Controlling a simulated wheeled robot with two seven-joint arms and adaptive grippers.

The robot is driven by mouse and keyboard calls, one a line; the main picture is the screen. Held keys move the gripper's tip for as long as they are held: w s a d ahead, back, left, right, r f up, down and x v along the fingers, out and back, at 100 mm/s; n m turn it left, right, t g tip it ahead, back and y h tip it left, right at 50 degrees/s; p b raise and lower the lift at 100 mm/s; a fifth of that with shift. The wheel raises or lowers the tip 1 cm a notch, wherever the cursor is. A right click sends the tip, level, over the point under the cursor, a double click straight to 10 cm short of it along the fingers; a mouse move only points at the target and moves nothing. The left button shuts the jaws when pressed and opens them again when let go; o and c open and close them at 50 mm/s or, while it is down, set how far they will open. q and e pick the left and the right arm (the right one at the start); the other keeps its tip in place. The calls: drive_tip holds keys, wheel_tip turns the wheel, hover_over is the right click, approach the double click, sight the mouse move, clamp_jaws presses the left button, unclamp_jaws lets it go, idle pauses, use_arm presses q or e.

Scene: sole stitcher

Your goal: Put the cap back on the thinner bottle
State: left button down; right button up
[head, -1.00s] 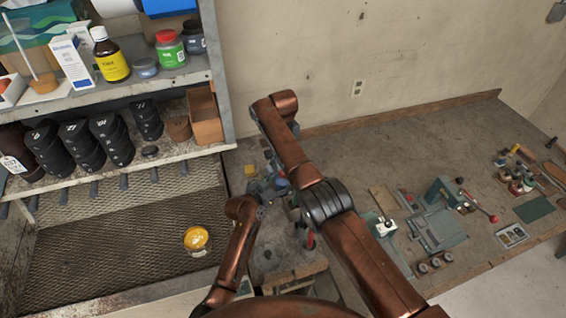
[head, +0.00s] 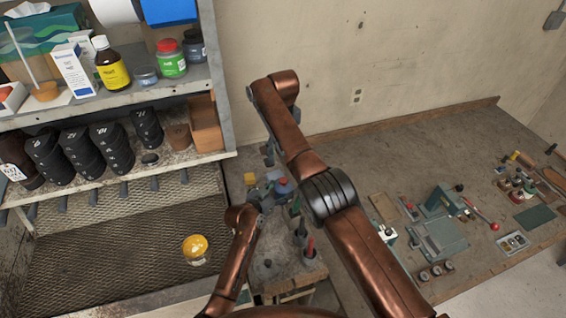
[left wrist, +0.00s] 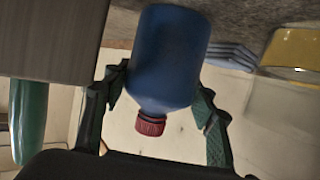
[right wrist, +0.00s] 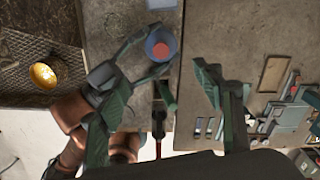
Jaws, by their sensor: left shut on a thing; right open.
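The blue bottle (head: 283,190) with a red cap stands on the near left end of the bench; whether it is the thinner bottle I cannot read. In the left wrist view the bottle (left wrist: 168,60) shows upside down, with the red cap (left wrist: 151,124) at its neck; how tightly it sits I cannot tell. My left gripper (head: 272,190) is shut around the bottle's body. In the right wrist view the bottle (right wrist: 161,43) shows from above between the left fingers. My right gripper (right wrist: 155,85) is open and empty above the bench, its fingers apart; in the head view my right arm mostly hides it.
A yellow container (head: 250,179) stands close to the bottle. Upright tools (head: 302,235) stand in front of it on a small stand. A shelf (head: 215,88) with bottles and dark rolls is at left, a yellow bowl (head: 195,248) below. The middle of the bench (head: 400,150) is clear.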

drive_tip(key=shift+r, duration=1.45)
use_arm(q)
drive_tip(key=c, duration=0.8)
unclamp_jaws()
drive_tip(key=shift+s+a+r, duration=0.1)
drive_tip(key=shift+s+a, duration=0.25)
drive_tip(key=shift+s, duration=0.05)
drive_tip(key=v, duration=1.1)
drive_tip(key=shift+r, duration=0.1)
